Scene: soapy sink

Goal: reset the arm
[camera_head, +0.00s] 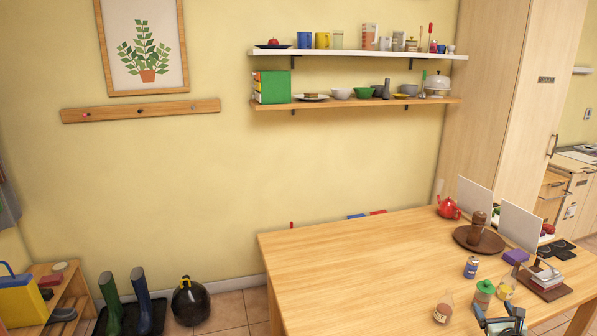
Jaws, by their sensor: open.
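My gripper (498,316) shows at the bottom edge on the right, over the near part of the wooden table (350,262). Its dark fingers are spread apart and I see nothing held between them. The lower part of it is cut off by the frame edge. A green-lidded jar (483,293) stands just behind it, and a small bottle (443,308) stands to its left. I cannot tell the exact gap between them.
A blue can (471,267), a purple block (515,257), a brown round tray (465,241) and a red teapot (448,207) are on the table's right side. Two pale upright panels (520,226) stand there. The table's left half is clear.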

